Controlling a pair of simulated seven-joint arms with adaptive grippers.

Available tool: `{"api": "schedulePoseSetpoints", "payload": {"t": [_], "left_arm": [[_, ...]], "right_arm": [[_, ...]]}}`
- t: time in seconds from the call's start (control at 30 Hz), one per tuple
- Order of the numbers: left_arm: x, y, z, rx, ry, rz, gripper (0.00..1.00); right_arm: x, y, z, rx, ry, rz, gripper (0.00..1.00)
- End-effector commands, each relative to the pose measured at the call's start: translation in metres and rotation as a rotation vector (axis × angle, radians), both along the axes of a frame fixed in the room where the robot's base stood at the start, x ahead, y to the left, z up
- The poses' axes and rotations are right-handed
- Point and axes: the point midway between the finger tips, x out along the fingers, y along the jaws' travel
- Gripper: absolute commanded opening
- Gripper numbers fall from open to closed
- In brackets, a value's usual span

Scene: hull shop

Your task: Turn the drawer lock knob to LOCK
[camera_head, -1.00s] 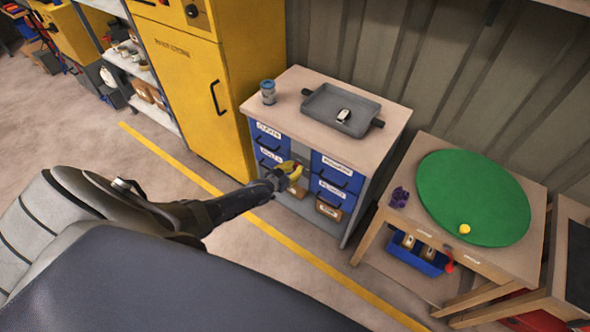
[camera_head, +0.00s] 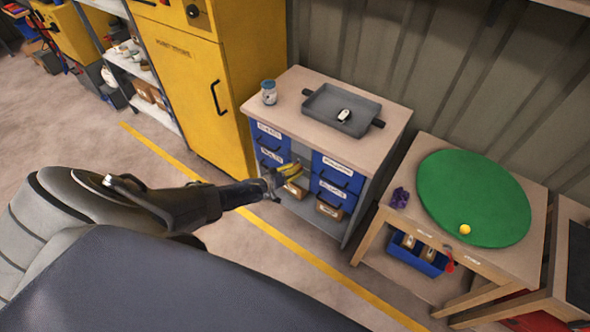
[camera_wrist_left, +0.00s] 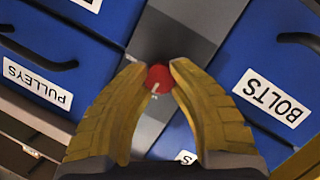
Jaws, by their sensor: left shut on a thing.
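The lock knob (camera_wrist_left: 159,77) is small and red with a pale pointer mark, and sits on the grey strip (camera_wrist_left: 190,28) between the blue drawers. My left gripper (camera_wrist_left: 159,72) is shut on it, one yellow fingertip on each side. The pale mark points toward the bottom of the wrist view, slightly left. No LOCK lettering is readable. In the head view my left gripper (camera_head: 291,172) reaches the front of the drawer cabinet (camera_head: 372,197), and its fingers hide the knob. My right gripper is not in view.
A grey tray (camera_head: 320,104) with a small white item and a can (camera_head: 268,92) stand on the cabinet top. A yellow locker (camera_head: 190,80) stands to its left. A table with a green disc (camera_head: 475,195) stands to its right.

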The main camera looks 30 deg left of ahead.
Motion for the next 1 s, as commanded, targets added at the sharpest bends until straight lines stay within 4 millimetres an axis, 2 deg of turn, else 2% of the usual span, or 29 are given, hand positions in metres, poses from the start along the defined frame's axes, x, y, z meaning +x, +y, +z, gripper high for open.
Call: {"api": "schedulePoseSetpoints", "payload": {"t": [0.03, 0.37, 0.4, 0.67, 1.0], "left_arm": [[0.0058, 0.0010, 0.0064, -0.010, -0.012, 0.004, 0.00], [0.0061, 0.0015, 0.0069, -0.012, -0.012, 0.005, 0.00], [0.0061, 0.0016, 0.0070, -0.012, -0.012, 0.005, 0.24], [0.0031, 0.0010, 0.0036, -0.008, -0.006, 0.004, 0.55], [-0.0004, 0.0014, 0.0016, -0.005, -0.002, 0.003, 0.55]], "right_arm": [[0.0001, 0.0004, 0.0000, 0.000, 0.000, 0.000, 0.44], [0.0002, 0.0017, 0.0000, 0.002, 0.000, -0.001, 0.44], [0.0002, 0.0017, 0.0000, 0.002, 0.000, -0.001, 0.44], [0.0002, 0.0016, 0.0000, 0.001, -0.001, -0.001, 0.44], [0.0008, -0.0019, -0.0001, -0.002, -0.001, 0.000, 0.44]]}}
